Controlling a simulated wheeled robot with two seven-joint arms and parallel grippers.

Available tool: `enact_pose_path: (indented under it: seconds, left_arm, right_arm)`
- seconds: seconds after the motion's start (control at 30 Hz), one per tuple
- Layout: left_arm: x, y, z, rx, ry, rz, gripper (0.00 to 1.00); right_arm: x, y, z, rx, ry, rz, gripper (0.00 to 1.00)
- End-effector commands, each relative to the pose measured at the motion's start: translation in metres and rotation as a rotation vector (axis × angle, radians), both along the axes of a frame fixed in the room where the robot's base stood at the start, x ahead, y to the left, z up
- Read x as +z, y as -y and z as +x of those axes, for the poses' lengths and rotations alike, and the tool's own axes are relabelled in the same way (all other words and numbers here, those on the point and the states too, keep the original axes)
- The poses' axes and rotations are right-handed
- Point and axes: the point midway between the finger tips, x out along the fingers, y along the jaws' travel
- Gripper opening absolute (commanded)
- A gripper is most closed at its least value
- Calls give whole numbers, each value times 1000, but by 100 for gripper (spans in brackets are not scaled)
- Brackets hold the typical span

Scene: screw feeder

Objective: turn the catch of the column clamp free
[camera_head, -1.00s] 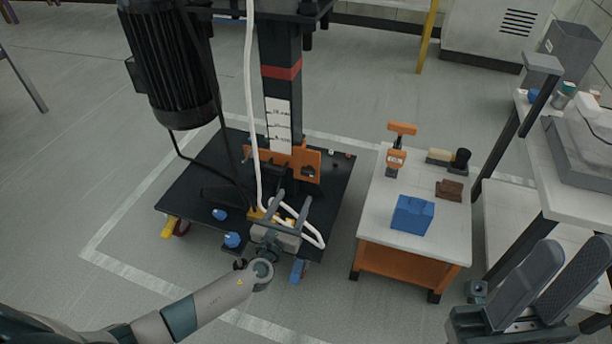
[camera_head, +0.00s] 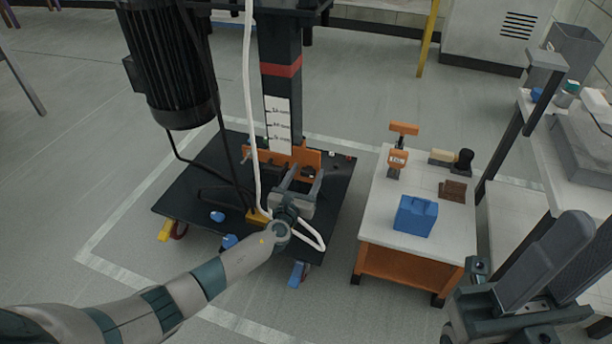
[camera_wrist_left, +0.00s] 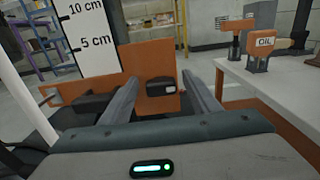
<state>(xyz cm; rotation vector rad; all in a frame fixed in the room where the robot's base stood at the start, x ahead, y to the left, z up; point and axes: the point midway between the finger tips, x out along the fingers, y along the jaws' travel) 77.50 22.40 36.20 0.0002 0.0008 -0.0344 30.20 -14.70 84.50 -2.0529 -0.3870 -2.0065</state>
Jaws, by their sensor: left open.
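The column clamp is an orange plate (camera_head: 308,163) at the foot of the dark column, and it fills the middle of the left wrist view (camera_wrist_left: 140,62). Its small black catch (camera_wrist_left: 160,86) sits on the plate's front, right of the column scale. My left gripper (camera_head: 302,174) is open in front of the clamp. In the left wrist view its two fingers (camera_wrist_left: 161,80) stand left and right of the catch, with nothing held. I cannot tell if they touch it. My right gripper (camera_head: 577,232) is at the lower right, away from the clamp; its fingers overlap in view.
A white hose (camera_head: 250,110) hangs beside the column near my left wrist. A black motor (camera_head: 170,70) hangs at the left.

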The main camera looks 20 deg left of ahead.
Motion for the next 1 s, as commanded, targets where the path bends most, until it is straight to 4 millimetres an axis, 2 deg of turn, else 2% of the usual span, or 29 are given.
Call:
enact_pose_path:
  seconds: [0.13, 0.3, 0.67, 1.0]
  left_arm:
    - [0, 0, 0, 0, 0, 0, 56]
    - [0, 0, 0, 0, 0, 0, 16]
    - [-1, 0, 0, 1, -1, -26, 15]
    - [-2, -2, 0, 2, -4, -186, 15]
  right_arm:
    - [0, 0, 0, -2, 1, -2, 31]
    - [-1, 1, 0, -4, -1, -7, 31]
    - [-6, 0, 1, -4, -10, -17, 31]
    - [-4, -2, 2, 9, 13, -4, 31]
